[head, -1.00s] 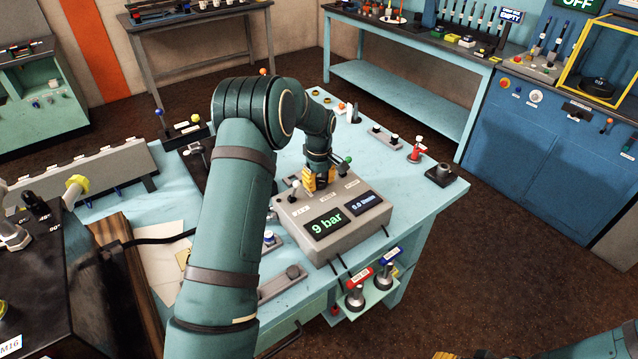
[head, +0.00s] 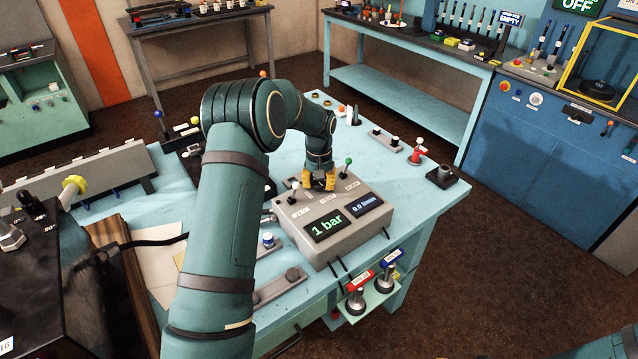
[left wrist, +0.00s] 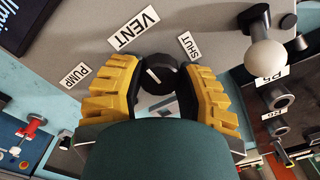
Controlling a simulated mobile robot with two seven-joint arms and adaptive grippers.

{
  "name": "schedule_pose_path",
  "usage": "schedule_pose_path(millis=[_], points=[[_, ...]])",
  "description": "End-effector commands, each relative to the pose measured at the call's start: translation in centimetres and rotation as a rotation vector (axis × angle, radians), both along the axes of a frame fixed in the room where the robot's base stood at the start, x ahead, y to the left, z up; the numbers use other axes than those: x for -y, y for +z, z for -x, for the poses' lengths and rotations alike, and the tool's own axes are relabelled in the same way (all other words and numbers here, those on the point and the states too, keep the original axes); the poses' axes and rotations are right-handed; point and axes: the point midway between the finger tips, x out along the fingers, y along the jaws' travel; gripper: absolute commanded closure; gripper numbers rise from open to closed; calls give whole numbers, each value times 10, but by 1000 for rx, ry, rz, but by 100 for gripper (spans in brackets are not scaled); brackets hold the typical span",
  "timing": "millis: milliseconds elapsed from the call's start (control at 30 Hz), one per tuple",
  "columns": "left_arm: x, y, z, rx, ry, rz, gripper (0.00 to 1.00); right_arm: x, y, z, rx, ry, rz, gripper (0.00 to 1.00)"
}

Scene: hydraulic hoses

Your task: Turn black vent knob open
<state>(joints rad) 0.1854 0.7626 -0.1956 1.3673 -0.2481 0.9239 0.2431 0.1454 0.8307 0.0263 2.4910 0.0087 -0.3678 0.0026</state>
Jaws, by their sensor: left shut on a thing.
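The grey control box (head: 320,256) stands on the light blue bench, and its display (head: 327,226) reads 1 bar. The black vent knob (left wrist: 158,78) sits between the yellow finger pads of my left gripper (left wrist: 160,88) in the left wrist view. Its white pointer line slants to the upper left, away from the SHUT label (left wrist: 189,46). The VENT label (left wrist: 133,30) is above the knob and the PUMP label (left wrist: 74,76) to its left. In the head view my left gripper (head: 319,183) is shut on the knob, which it hides there.
A white-topped lever (head: 293,188) and a green-topped lever (head: 348,165) stand on the box, either side of the gripper. The bench right of the box is mostly clear.

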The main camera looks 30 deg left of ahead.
Motion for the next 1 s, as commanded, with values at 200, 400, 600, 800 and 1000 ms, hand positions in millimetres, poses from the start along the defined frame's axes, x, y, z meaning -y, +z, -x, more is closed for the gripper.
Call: schedule_pose_path(millis=[200, 400, 600, 800, 1000], points=[[0, 1, 0, 2, -40, 0, 99, 0, -1, 0, 0, 0, 0, 53], [0, 0, 0, 2, -47, -1, 99, 0, -1, 0, 0, 0, 0, 53], [0, 0, 0, 1, -46, 0, 99, 0, -1, 0, 0, 0, 0, 53], [0, 0, 0, 1, -46, 0, 31, 0, -1, 0, 0, 0, 0, 53], [0, 0, 0, 1, -45, 0, 31, 0, -1, 0, 0, 0, 0, 53]])
